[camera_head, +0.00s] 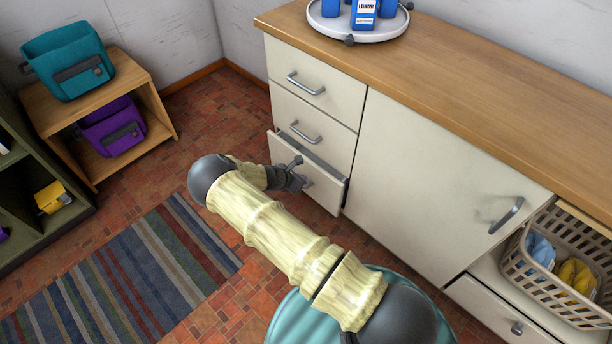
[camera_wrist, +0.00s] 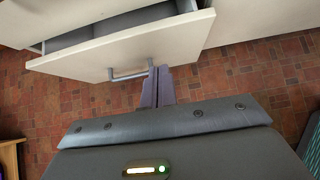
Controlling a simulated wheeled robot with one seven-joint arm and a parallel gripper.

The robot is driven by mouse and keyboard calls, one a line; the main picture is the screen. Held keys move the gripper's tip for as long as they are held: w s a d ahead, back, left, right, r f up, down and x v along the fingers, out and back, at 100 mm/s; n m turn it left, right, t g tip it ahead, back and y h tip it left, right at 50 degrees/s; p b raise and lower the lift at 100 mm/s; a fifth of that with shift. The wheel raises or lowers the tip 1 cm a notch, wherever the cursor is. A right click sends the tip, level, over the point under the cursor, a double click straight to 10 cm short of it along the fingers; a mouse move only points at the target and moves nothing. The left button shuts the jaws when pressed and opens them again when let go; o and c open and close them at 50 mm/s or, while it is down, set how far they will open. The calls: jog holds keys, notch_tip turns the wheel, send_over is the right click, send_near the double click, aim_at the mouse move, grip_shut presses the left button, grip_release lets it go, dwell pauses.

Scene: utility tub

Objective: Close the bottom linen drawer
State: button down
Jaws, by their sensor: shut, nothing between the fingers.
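The bottom linen drawer (camera_head: 325,195) is the lowest of the stack of cream drawers at the left end of the cabinet. It stands partly open, with a dark gap showing behind its top edge. In the wrist view its cream front (camera_wrist: 185,45) and grey bar handle (camera_wrist: 128,75) fill the upper part, with the dark drawer inside behind. My gripper (camera_head: 296,163) is in front of this drawer and partly covers its handle. Its fingers (camera_wrist: 158,74) are shut and empty, with the tips at the right end of the handle. Whether they touch the front I cannot tell.
The two upper drawers (camera_head: 318,100) are shut. A cabinet door (camera_head: 430,190) is right of them. A laundry basket (camera_head: 565,295) stands at far right above a low drawer (camera_head: 500,312). A striped rug (camera_head: 130,280) lies left on the brick floor, near a wooden shelf (camera_head: 165,105).

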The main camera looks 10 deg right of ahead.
jog(key=v, duration=0.4)
jog(key=shift+a+p, duration=0.25)
jog(key=shift+p, duration=0.1)
jog(key=shift+w+d, duration=0.1)
jog(key=shift+w, duration=0.15)
jog(key=s+d+r+m+g+y, duration=0.1)
jog(key=s+d+r+m+y, duration=0.2)
jog(key=s+r+m, duration=0.9)
jog(key=s+d+r+m+g+y, duration=0.1)
jog(key=s+d+r+m+y, duration=0.3)
jog(key=s+r+m, duration=0.9)
notch_tip(320, 180, up, 7)
jog(key=shift+s+d+r+g, duration=0.1)
jog(key=shift+s+d+g, duration=0.1)
jog(key=shift+s+g, duration=0.15)
